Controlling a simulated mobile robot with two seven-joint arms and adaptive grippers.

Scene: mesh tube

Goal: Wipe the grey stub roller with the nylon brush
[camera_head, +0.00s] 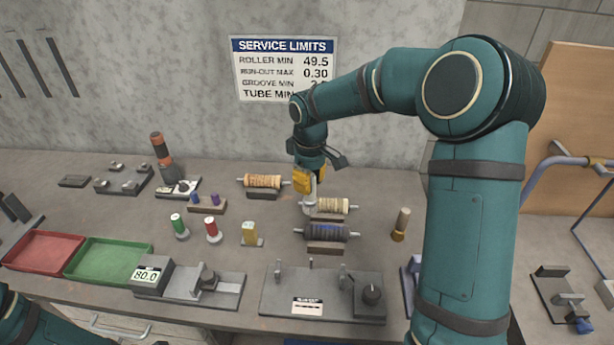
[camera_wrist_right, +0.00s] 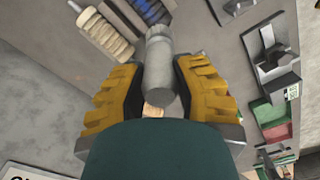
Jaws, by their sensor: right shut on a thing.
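My right gripper (camera_head: 309,182) is shut on a short grey cylinder, which looks like the grey stub roller (camera_wrist_right: 159,62). In the right wrist view its yellow pads (camera_wrist_right: 160,95) sit on either side of the cylinder, which has a narrower end. In the head view the held roller (camera_head: 311,203) hangs just below the fingers, beside the cream roller (camera_head: 333,206). An upright tool with a tan handle and amber foot (camera_head: 401,225), possibly the nylon brush, stands on the bench to the right. My left gripper is out of view; only a piece of my left arm shows.
A grey fixture plate (camera_head: 285,303) lies in front. Red (camera_head: 42,249) and green (camera_head: 105,258) trays are at left. Bare bench lies around the upright tool.

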